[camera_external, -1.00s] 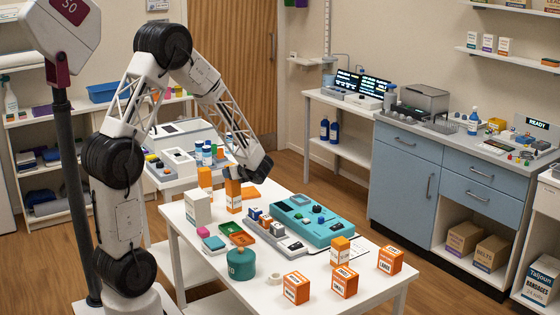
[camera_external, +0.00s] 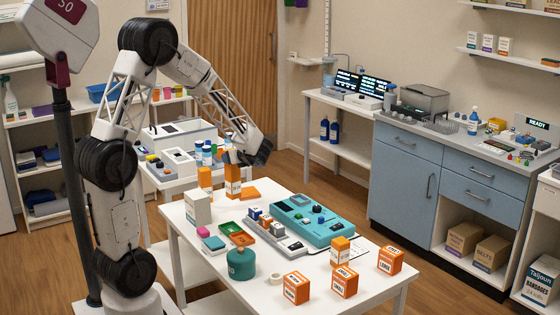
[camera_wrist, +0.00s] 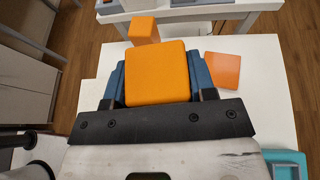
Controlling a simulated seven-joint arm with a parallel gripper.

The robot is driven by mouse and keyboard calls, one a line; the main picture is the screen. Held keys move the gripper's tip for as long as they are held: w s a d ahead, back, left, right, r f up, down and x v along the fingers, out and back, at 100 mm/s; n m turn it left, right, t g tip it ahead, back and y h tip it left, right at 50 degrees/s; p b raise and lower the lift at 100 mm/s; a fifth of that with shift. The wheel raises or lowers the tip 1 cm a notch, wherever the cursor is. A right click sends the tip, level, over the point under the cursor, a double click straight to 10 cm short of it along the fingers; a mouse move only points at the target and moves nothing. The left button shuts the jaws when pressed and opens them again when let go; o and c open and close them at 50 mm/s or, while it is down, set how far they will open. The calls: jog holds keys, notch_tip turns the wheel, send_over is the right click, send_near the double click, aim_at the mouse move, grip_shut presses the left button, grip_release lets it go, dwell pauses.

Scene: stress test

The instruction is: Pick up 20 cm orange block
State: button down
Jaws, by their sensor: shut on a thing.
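My gripper (camera_external: 236,160) is shut on a tall orange block (camera_external: 233,184), which hangs upright below it over the far left part of the white table. In the wrist view, the top of the orange block (camera_wrist: 157,72) lies between the blue fingers of my gripper (camera_wrist: 157,88). The block's lower end is hidden in the wrist view. In the external view its bottom seems to be above the tabletop. A second tall orange block (camera_external: 205,180) stands just left of it and also shows beyond it in the wrist view (camera_wrist: 144,30).
A flat orange piece (camera_external: 249,193) lies close by on the right. A white box (camera_external: 197,208), a teal device (camera_external: 315,220), a green pot (camera_external: 241,263) and several orange boxes (camera_external: 344,283) are on the table (camera_external: 375,295). A second table with equipment stands behind.

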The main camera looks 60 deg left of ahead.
jog(key=shift+r, duration=1.9)
jog(key=shift+f, duration=0.1)
